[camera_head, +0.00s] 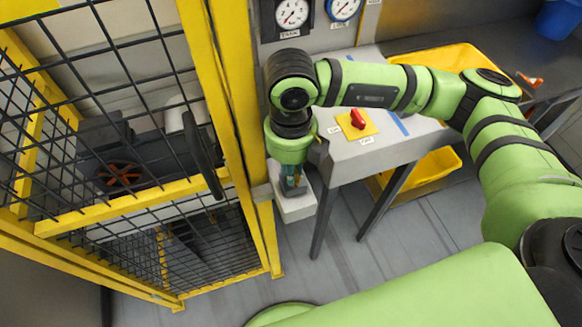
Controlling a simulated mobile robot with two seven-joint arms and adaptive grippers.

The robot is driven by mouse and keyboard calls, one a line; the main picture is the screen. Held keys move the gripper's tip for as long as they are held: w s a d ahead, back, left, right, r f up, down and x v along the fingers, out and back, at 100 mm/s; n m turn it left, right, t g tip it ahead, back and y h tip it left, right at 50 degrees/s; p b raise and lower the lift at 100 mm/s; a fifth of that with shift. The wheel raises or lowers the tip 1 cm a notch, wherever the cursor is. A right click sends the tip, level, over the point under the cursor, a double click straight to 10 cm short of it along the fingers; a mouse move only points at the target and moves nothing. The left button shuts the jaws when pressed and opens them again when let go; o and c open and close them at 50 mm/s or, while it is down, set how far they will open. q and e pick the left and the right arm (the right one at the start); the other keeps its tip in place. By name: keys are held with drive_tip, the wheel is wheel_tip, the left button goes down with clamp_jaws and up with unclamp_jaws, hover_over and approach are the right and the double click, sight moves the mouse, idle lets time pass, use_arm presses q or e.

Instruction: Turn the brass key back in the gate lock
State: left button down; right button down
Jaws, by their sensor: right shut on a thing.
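The gate lock is a pale grey box (296,208) on the yellow gate post, at the middle of the view. My right gripper (293,186) points down just above the top of this box. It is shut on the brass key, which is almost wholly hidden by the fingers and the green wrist. I cannot tell how far the key is turned. My left gripper is not in view.
The yellow mesh gate (130,200) with a black handle (203,155) stands left of the lock. A grey table (375,165) with a red switch (358,119) is close on the right. Yellow trays (425,172) stand beyond. Gauges (292,12) hang at the back.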

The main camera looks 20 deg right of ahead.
drive_tip(key=shift+n+b, duration=0.9)
drive_tip(key=shift+b, duration=0.05)
drive_tip(key=shift+s+n+b, duration=0.1)
drive_tip(key=shift+n+b, duration=1.4)
drive_tip(key=shift+b, duration=0.15)
drive_tip(key=shift+n+b, duration=1.5)
drive_tip(key=shift+b, duration=0.15)
